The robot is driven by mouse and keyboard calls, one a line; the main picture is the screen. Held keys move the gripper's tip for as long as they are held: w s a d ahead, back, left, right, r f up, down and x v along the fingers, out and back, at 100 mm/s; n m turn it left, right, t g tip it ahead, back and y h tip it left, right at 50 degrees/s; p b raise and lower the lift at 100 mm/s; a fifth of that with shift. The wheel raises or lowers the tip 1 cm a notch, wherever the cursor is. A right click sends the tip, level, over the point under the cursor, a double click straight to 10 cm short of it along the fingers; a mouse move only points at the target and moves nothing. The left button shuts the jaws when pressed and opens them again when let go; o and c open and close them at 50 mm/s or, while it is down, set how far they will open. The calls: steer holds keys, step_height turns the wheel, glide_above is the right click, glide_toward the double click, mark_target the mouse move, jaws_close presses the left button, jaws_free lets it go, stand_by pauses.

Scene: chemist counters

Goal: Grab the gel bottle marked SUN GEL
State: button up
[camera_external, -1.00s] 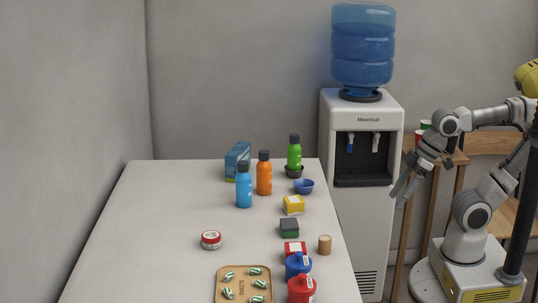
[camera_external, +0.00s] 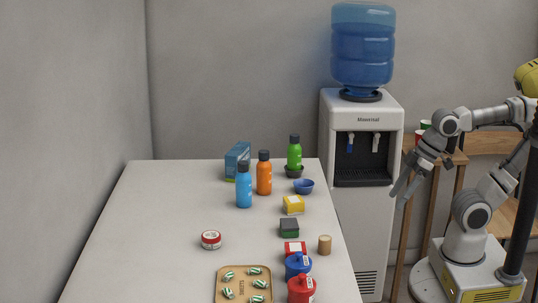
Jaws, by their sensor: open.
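Three bottles with dark caps stand upright at the far part of the white table: a blue bottle (camera_external: 244,187), an orange bottle (camera_external: 264,176) and a green bottle (camera_external: 294,156). The green one stands in or just behind a small dark dish (camera_external: 294,172). Their labels are too small to read, so I cannot tell which is marked SUN GEL. My gripper (camera_external: 401,192) is open and empty, pointing down, off the table's right side and in front of the water dispenser.
The white table (camera_external: 150,230) is clear on its left. A blue box (camera_external: 237,158), a blue bowl (camera_external: 303,186), a yellow box (camera_external: 293,205), a red-and-white tin (camera_external: 211,240), a tray (camera_external: 222,286) and several small containers stand on it. The water dispenser (camera_external: 362,230) is beside the table.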

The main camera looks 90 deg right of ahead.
steer(key=w+a+r+m+y+p, duration=0.1)
steer(key=w+r+p, duration=0.1)
steer(key=w+p, duration=0.25)
steer(key=w+a+r+m+y+p, duration=0.1)
steer(key=w+a+r+p, duration=0.15)
steer(key=w, duration=0.35)
steer(key=m+t+h+p, duration=0.4)
steer(key=m+h+p, duration=0.3)
steer(key=h+p, duration=0.8)
glide_toward(270, 167)
step_height(270, 167, up, 8)
steer(key=s+y+p, duration=0.2)
steer(key=y+p, duration=0.1)
steer(key=x, duration=1.2)
steer(key=shift+f, duration=0.35)
steer(key=shift+x, duration=2.75)
steer(key=shift+a+f, duration=0.1)
steer(key=shift+a, duration=0.1)
jaws_close()
steer(key=shift+w, duration=0.1)
